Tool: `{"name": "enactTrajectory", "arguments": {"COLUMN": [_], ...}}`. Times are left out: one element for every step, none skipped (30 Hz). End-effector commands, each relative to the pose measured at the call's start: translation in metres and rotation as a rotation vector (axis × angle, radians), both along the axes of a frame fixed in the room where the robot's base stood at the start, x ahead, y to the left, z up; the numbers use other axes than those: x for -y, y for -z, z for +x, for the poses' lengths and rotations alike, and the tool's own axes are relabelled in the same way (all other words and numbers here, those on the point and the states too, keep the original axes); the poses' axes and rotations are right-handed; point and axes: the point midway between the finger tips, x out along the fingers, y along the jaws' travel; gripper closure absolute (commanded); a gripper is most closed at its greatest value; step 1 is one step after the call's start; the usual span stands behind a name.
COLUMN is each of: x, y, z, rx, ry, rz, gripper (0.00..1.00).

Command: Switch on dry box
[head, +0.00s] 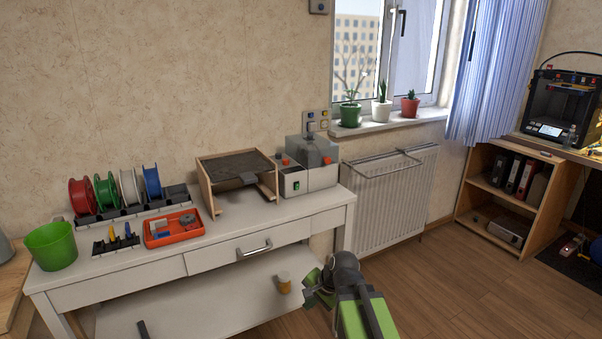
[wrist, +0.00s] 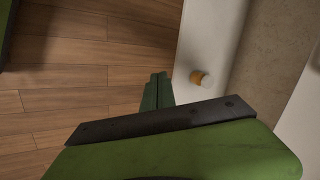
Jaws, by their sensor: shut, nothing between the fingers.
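What looks like the dry box (head: 322,172) is a pale grey box with a smoky top cover, at the right end of the white desk. A small green switch (head: 296,186) and a red knob (head: 285,163) are on the smaller white unit at its front left. I cannot tell the switch's position. My gripper (head: 314,290) is low in front of the desk's right end, below the desktop and well apart from the box. In the wrist view its fingers (wrist: 157,88) are together and empty, over the edge between floor and lower shelf.
A small orange and white jar (head: 284,282) stands on the lower shelf (head: 200,312), close to my gripper; it also shows in the wrist view (wrist: 201,79). A wooden stand (head: 207,189) is left of the box. A radiator (head: 390,200) is at the right. The floor (head: 440,270) is clear there.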

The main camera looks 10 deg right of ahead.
Motion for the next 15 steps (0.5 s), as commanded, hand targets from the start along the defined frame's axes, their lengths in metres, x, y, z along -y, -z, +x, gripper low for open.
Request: {"name": "enactTrajectory", "arguments": {"x": [0.001,0.002,0.004,0.008,0.013,0.020,0.027,0.033,0.041,0.047,0.052,0.058,0.061,0.064,0.066], "y": [-0.062,-0.085,-0.116,-0.138,-0.159,-0.185,-0.203,-0.219,-0.236,-0.247,-0.256,-0.265,-0.269,-0.272,-0.274], "z": [0.024,0.038,0.056,0.068,0.080,0.093,0.101,0.108,0.116,0.121,0.125,0.128,0.130,0.132,0.133], "rx": [0.029,0.040,0.047,0.045,0.040,0.028,0.015,0.003,-0.019,-0.034,-0.047,-0.064,-0.074,-0.082,-0.090], "ry": [0.210,0.348,0.524,0.646,0.762,0.899,0.991,1.072,1.162,1.218,1.264,1.313,1.340,1.359,1.377], "rz": [0.149,0.256,0.407,0.519,0.632,0.776,0.879,0.975,1.089,1.164,1.228,1.298,1.338,1.369,1.395], "gripper": [1.00,1.00,1.00,1.00,1.00,1.00,1.00,1.00,1.00,1.00,1.00,1.00,1.00,1.00,1.00]}}
